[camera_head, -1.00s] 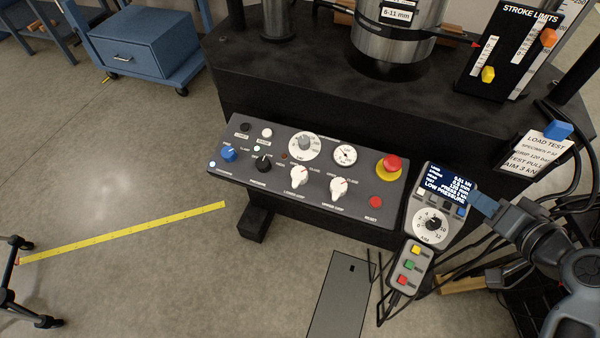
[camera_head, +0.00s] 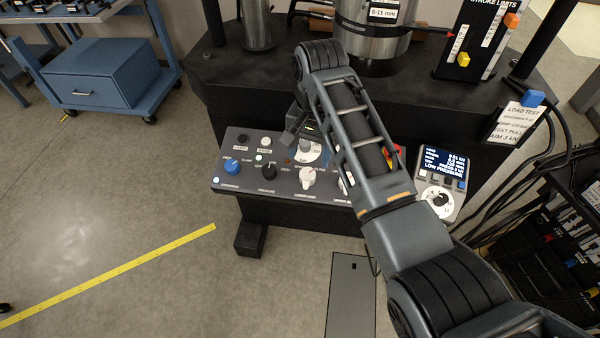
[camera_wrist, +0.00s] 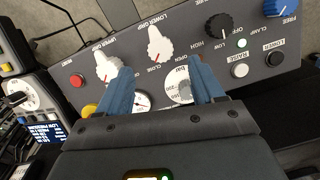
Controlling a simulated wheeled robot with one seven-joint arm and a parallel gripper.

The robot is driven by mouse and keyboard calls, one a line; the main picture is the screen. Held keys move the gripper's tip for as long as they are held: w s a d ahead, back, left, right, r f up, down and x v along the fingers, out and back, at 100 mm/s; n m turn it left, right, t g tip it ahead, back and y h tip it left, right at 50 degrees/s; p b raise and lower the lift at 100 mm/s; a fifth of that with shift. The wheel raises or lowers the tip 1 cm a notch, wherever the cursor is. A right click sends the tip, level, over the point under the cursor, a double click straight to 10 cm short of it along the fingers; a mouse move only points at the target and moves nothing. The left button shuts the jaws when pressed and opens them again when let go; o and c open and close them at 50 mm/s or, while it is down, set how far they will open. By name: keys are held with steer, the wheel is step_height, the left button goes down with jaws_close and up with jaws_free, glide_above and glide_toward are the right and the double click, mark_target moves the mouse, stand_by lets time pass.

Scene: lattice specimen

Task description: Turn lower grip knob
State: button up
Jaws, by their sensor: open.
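The lower grip knob is a white pointer knob on the sloping control panel. It shows in the head view (camera_head: 307,178) and upright in the upper middle of the wrist view (camera_wrist: 160,45). The similar upper grip knob (camera_wrist: 107,66) is to its left in the wrist view; my arm partly covers it in the head view. My gripper (camera_wrist: 160,67) is open and empty, with its two blue fingers spread above the panel. The lower grip knob appears beyond the fingertips, roughly between their lines, apart from both. My gripper is mostly hidden behind my wrist in the head view.
The panel also has a black knob (camera_head: 269,172), a blue knob (camera_head: 232,166) and a red button (camera_wrist: 76,80). A dial (camera_wrist: 180,90) lies between my fingers in the wrist view. The pendant with a screen (camera_head: 441,165) stands right of the panel. Floor in front is open.

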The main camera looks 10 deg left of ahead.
mark_target(308, 174)
steer(key=f, duration=0.7)
steer(key=shift+a+f, duration=0.2)
steer(key=shift+f, duration=0.05)
steer(key=shift+c, duration=0.3)
steer(key=c, duration=1)
